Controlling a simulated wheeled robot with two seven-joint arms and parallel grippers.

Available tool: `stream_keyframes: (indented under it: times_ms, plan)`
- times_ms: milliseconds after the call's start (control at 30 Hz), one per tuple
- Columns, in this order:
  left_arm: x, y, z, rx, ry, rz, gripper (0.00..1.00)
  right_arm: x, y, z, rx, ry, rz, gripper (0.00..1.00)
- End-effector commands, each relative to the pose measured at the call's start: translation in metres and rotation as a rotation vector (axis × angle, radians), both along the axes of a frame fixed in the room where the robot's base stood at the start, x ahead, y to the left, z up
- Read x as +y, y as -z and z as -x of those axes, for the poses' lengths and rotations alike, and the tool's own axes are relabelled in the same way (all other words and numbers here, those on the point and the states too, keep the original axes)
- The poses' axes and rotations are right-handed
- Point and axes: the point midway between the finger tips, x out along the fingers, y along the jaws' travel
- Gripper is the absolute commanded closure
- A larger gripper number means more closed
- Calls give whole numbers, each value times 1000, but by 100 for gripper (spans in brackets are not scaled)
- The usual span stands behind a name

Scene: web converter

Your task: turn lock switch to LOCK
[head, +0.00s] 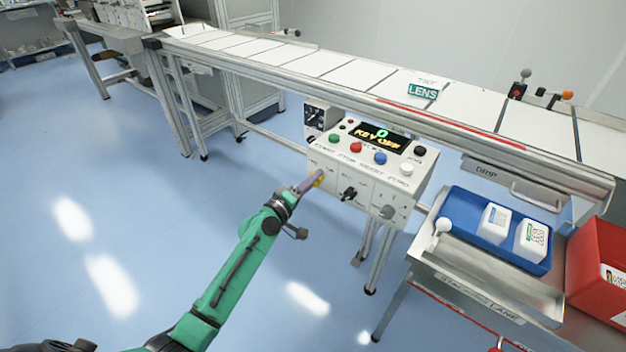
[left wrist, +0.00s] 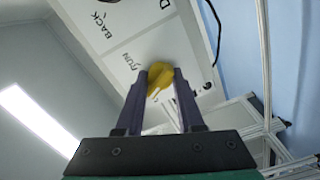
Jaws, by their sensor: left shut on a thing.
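A white control box (head: 330,158) stands below the conveyor, its screen (head: 383,138) showing a green "0" and "KEY OFF". My left gripper (head: 312,183) reaches the left of its lower front face and is shut on a yellow knob (head: 319,181). In the left wrist view the yellow knob (left wrist: 160,80) sits between the two fingertips against a white panel (left wrist: 130,50) lettered "RUN" and "BACK". A black knob (head: 348,194) and a grey knob (head: 388,212) are further right. I cannot read which switch is marked LOCK. My right gripper is out of view.
Several coloured buttons, including a red one (head: 356,147) and a blue one (head: 380,158), line the box's top. The conveyor (head: 330,65) runs behind it. A blue tray (head: 465,203) with white containers and a red bin (head: 597,262) are at right. Floor at left is clear.

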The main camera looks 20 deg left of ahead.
Motion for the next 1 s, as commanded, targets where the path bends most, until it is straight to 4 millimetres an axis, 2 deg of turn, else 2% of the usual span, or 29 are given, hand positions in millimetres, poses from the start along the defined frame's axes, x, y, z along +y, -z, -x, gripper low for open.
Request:
stream_keyframes:
  times_ms: [33, 433, 1000]
  plan:
    - [2, -5, -2, 5, -6, 40, 100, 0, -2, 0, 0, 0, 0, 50]
    - [3, -5, -2, 104, -6, 295, 100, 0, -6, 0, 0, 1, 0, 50]
    - [4, -5, -2, 136, -9, 380, 100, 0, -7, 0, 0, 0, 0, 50]
